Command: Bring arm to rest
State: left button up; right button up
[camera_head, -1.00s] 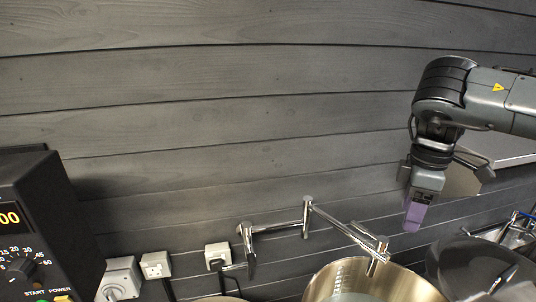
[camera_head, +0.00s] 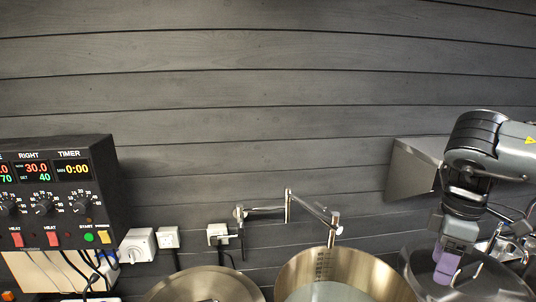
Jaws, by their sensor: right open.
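My right arm comes in from the right edge, and its gripper (camera_head: 447,268) points down with purple fingertips. The gripper is open and I see nothing held in it. It hangs in front of a dark grey rounded vessel or lid (camera_head: 415,272) at the lower right; I cannot tell whether they touch. My left gripper is not in view.
A steel pot (camera_head: 293,270) with pale liquid stands at the bottom centre, a round lid (camera_head: 205,285) to its left. A jointed chrome faucet (camera_head: 288,206) reaches over the pot. A control box (camera_head: 100,170) stands left. A metal shelf (camera_head: 410,170) is on the wall. Wall space above is clear.

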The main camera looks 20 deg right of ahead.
jog(key=s+a+f+y, duration=0.3)
jog(key=a+f, duration=0.1)
jog(key=f, duration=0.7)
jog(key=s+a+f+y, duration=0.3)
jog(key=a+f, duration=0.1)
jog(key=f, duration=0.6)
jog(key=s+a+f+y, duration=0.3)
jog(key=a+f, duration=0.1)
jog(key=f, duration=0.7)
jog(key=a+f+t+y, duration=0.15)
jog(key=a+f, duration=0.25)
jog(key=a, duration=0.4)
jog(key=a+f+t+y, duration=0.1)
jog(key=a+f+t, duration=0.1)
jog(key=a+f, duration=0.35)
jog(key=w+a+r+m+t+h, duration=0.45)
jog(key=w+a+t+h, duration=0.2)
jog(key=a, duration=0.35)
jog(key=s+d+f+g+h, duration=0.1)
jog(key=s+d+g+h, duration=0.4)
jog(key=s+d, duration=0.3)
jog(key=shift+d+f+g+h, duration=0.2)
jog(key=shift+g+h, duration=0.1)
jog(key=shift+g, duration=0.2)
